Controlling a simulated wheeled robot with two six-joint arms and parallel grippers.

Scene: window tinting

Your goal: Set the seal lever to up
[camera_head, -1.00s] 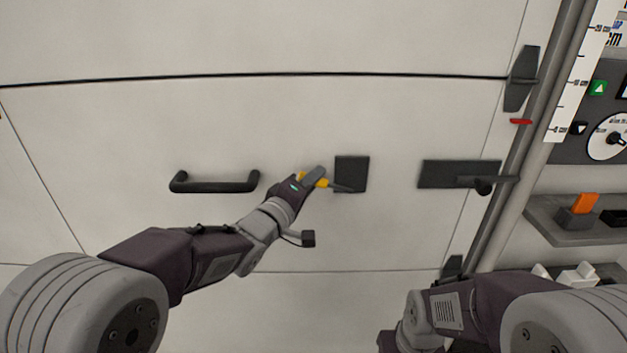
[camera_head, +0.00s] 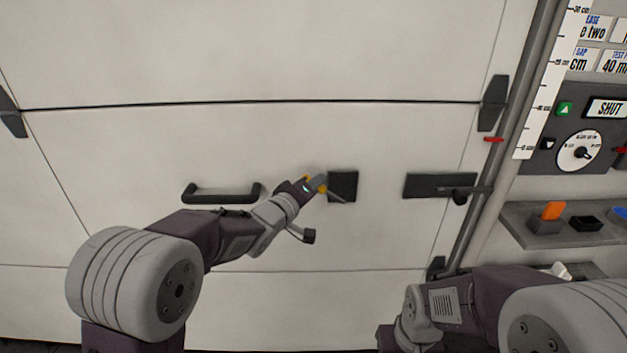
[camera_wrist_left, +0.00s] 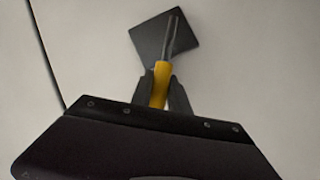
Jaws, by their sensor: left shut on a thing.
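The seal lever shows in the left wrist view as a yellow grip (camera_wrist_left: 161,84) on a thin grey two-rod arm. The arm reaches over a dark square plate (camera_wrist_left: 152,36) on the white door. In the head view the plate (camera_head: 343,186) is right of my left gripper (camera_head: 318,184), with a bit of yellow showing at the fingers. My left gripper (camera_wrist_left: 162,90) is shut on the yellow grip, one finger on each side. In the head view the lever's arm slants down to the right across the plate. My right gripper is out of sight; only my right arm shows.
A dark bar handle (camera_head: 221,194) is on the door to the left. A dark latch plate (camera_head: 425,186) with a rod is to the right. A shelf (camera_head: 525,226) with an orange block (camera_head: 552,210) and a control panel (camera_head: 580,125) stand at far right.

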